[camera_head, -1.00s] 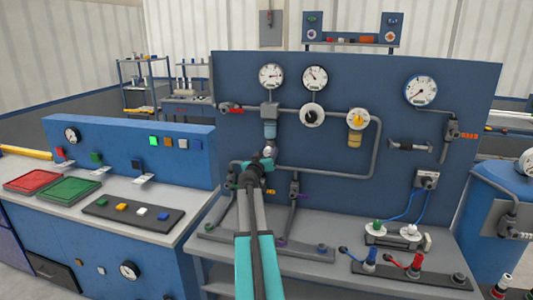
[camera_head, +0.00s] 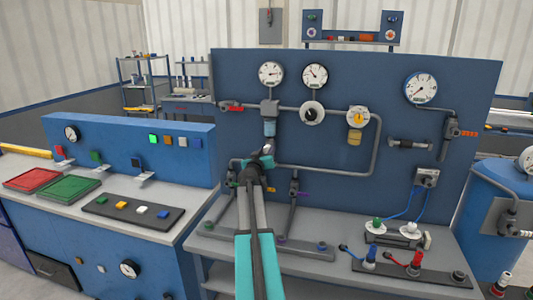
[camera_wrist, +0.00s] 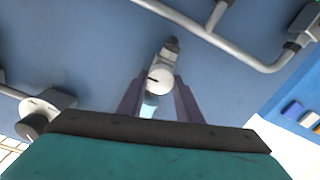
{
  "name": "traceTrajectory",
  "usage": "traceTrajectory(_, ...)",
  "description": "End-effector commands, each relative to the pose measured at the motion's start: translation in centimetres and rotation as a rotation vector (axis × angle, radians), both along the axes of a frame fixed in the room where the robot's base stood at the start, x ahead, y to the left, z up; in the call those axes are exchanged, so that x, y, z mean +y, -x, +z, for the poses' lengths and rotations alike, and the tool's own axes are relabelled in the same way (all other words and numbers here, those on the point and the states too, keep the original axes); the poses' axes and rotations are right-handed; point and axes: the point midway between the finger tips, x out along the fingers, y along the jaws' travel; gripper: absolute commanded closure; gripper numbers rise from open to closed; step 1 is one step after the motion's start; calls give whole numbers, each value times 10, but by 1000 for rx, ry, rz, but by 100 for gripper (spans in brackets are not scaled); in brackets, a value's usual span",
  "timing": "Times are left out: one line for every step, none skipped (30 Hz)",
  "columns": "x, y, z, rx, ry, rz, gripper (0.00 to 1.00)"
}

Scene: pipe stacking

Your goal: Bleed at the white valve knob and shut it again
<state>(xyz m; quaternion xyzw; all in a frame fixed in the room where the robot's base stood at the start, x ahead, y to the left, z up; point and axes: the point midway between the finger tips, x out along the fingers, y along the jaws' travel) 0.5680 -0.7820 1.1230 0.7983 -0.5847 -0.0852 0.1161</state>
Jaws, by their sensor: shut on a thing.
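The white valve knob (camera_wrist: 159,79) shows in the wrist view as a round white face with a short dark mark, between the two fingers of my gripper (camera_wrist: 158,90). The fingers are shut on its sides. A dark fitting sits just above the knob. In the head view my gripper (camera_head: 257,163) reaches to the lower left part of the blue panel (camera_head: 330,155). There my gripper and arm mostly hide the knob, and only a small pale bit shows at the gripper's tip.
Grey pipes (camera_head: 325,171) run across the panel close to the gripper. Gauges (camera_head: 271,74) and a round white dial with a dark centre (camera_head: 311,113) sit higher up. A bench top (camera_head: 340,265) with fittings lies below. A blue console (camera_head: 130,145) stands at left.

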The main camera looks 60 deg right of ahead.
Motion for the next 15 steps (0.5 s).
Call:
traceTrajectory(0, 0, -1, 10, 4, -1, 91)
traceTrajectory(0, 0, -1, 18, 6, -1, 91)
traceTrajectory(0, 0, -2, 30, 10, -1, 91)
traceTrajectory(0, 0, -2, 39, 13, -1, 91)
traceTrajectory(0, 0, -2, 49, 16, -1, 91)
traceTrajectory(0, 0, -3, 64, 20, -1, 91)
traceTrajectory(0, 0, -3, 77, 24, 0, 91)
traceTrajectory(0, 0, -3, 90, 29, -1, 91)
traceTrajectory(0, 0, -3, 110, 35, -1, 91)
traceTrajectory(0, 0, -3, 125, 40, -1, 91)
traceTrajectory(0, 0, -3, 140, 44, 0, 91)
traceTrajectory(0, -1, -3, 162, 52, -1, 91)
traceTrajectory(0, -1, -3, 179, 58, -1, 91)
traceTrajectory(0, -1, -3, 196, 63, -1, 91)
traceTrajectory(0, -1, -3, 220, 71, -1, 91)
